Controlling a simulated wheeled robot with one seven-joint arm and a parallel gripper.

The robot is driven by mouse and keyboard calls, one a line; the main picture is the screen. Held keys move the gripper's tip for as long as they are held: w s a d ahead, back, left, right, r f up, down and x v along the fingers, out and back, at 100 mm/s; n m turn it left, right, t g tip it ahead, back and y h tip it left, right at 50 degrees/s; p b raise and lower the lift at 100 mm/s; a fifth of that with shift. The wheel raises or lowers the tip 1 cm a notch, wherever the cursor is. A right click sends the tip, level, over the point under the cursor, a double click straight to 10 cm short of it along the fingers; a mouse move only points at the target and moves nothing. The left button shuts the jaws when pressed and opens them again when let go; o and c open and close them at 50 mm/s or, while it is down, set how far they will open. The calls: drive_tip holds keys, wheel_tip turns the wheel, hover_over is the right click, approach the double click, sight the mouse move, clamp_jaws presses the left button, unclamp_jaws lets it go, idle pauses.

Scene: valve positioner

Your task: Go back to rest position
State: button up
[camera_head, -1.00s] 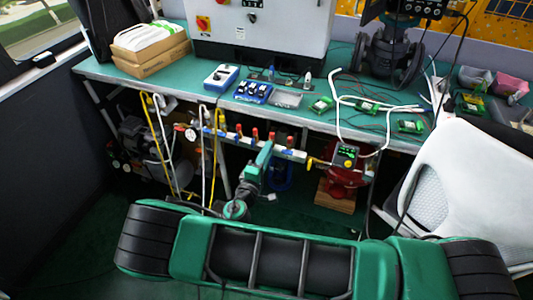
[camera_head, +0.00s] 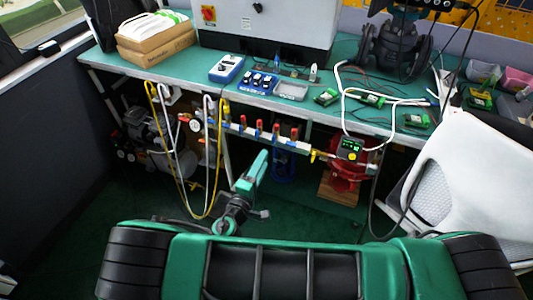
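In the head view, part of my teal and grey arm shows at the lower middle, in front of the bench. Its teal link points up and stands apart from the pipe manifold in the picture. I cannot make out my gripper or its fingers. The valve positioner (camera_head: 349,149), a dark box with a lit green display and a yellow part, sits on a red valve body (camera_head: 346,178). The red valve stands on a wooden block (camera_head: 338,192) under the bench.
The teal workbench (camera_head: 150,73) carries a cardboard box (camera_head: 155,52), small devices and cables. A manifold with red-handled valves (camera_head: 259,127) runs below its edge. Yellow and white hoses hang at left. A white chair (camera_head: 470,170) stands at right. The dark green floor shows around my arm.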

drive_tip(key=shift+v, duration=1)
drive_tip(key=d+r+m+g+h, duration=0.1)
drive_tip(key=d+r+m+g, duration=0.4)
drive_tip(key=d, duration=0.6)
drive_tip(key=w+d+r+m+g+h, duration=0.1)
drive_tip(key=d+r+m+g, duration=0.4)
drive_tip(key=d, duration=0.6)
drive_tip(key=d+r+m+g+h, duration=0.1)
drive_tip(key=d+r+m+g, duration=0.4)
drive_tip(key=d, duration=0.6)
drive_tip(key=s+d+r+m+g+y, duration=0.35)
drive_tip(key=s+d+r+y, duration=0.3)
drive_tip(key=s+d, duration=0.5)
drive_tip(key=s+r+m+y, duration=0.1)
drive_tip(key=s+r, duration=0.2)
drive_tip(key=s, duration=0.3)
drive_tip(key=s+r+t+y, duration=0.1)
drive_tip(key=s+r+y, duration=0.1)
drive_tip(key=s, duration=0.5)
drive_tip(key=shift+r+m, duration=0.35)
